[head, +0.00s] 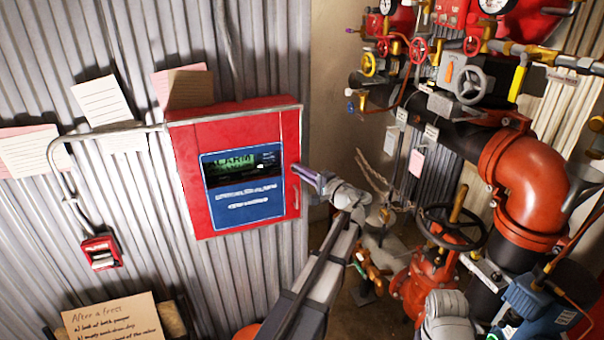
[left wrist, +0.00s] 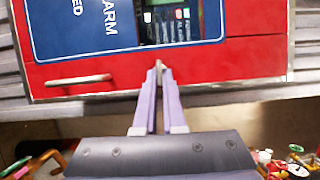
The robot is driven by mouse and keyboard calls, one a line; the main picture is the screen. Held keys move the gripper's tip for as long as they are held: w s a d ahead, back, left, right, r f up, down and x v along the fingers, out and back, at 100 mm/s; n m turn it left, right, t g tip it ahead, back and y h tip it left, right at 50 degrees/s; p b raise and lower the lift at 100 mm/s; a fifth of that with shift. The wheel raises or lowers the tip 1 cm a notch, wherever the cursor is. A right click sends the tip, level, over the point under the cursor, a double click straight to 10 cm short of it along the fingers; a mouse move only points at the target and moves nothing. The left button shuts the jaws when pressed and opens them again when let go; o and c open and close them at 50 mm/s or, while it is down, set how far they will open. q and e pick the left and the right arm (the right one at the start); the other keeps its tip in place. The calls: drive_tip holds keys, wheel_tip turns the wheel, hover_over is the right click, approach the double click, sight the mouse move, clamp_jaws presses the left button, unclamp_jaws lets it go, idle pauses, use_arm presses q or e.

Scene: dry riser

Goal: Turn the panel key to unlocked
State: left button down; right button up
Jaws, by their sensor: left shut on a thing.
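The red alarm panel (head: 190,150) hangs on the corrugated wall, with a blue face and a lit screen reading ALARM. My left gripper (head: 297,170) reaches its right side. In the left wrist view, the gripper's two pale purple fingers (left wrist: 159,70) are closed together at the panel's red front (left wrist: 210,65), just beside the blue face. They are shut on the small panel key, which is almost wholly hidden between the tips. Its turned position cannot be told.
A metal handle (left wrist: 80,84) sits on the panel front near the fingers. A red pull box (head: 101,252) hangs at lower left. Red pipes (head: 530,175) and valve wheels (head: 450,228) crowd the right. Paper notes (head: 100,100) cover the wall at left.

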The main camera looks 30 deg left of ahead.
use_arm(q)
drive_tip(key=c, duration=1)
unclamp_jaws()
drive_tip(key=shift+d, duration=0.1)
drive_tip(key=v, duration=0.7)
drive_tip(key=shift+d, duration=0.25)
drive_tip(key=shift+s+f, duration=0.1)
drive_tip(key=shift+s, duration=0.05)
